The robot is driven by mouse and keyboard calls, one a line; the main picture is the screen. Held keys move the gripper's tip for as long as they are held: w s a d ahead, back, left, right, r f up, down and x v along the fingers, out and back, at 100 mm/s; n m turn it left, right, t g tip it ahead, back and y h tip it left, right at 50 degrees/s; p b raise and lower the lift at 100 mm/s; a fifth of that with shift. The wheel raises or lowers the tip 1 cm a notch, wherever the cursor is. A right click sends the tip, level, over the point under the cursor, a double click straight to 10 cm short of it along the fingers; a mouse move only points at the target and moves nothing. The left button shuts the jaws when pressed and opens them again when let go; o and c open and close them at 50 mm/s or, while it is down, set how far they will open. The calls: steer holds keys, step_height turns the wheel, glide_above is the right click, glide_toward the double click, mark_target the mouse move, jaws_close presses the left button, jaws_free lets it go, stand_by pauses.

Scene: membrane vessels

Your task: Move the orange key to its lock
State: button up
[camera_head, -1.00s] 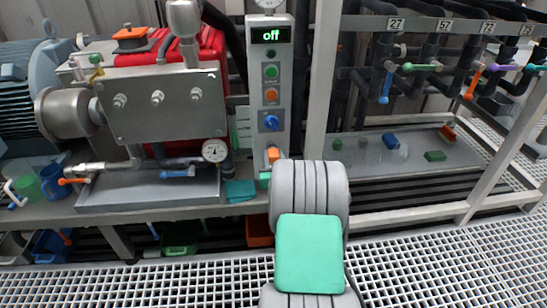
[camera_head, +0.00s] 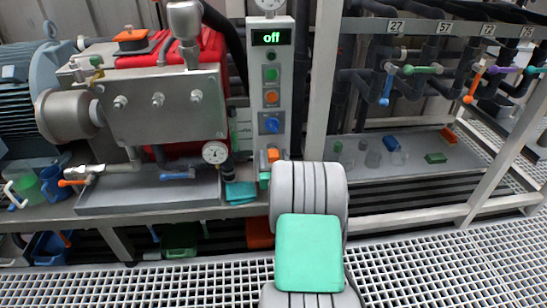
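An orange block (camera_head: 273,155) shows at the foot of the grey control panel (camera_head: 287,130), just above my arm. I cannot tell whether it is the orange key or part of the panel. No lock can be made out with certainty. My grey and green arm fills the bottom middle. My gripper's fingers are hidden behind it; a small green part shows at its left edge, too little to identify.
The panel display (camera_head: 271,37) reads "off", above buttons and a blue switch (camera_head: 271,124). Small clear vessels (camera_head: 373,159) and a blue block (camera_head: 391,142) stand on the shelf, under numbered valves. Grating floor is in front.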

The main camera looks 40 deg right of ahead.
steer(key=v, duration=0.7)
steer(key=shift+s+a, duration=0.3)
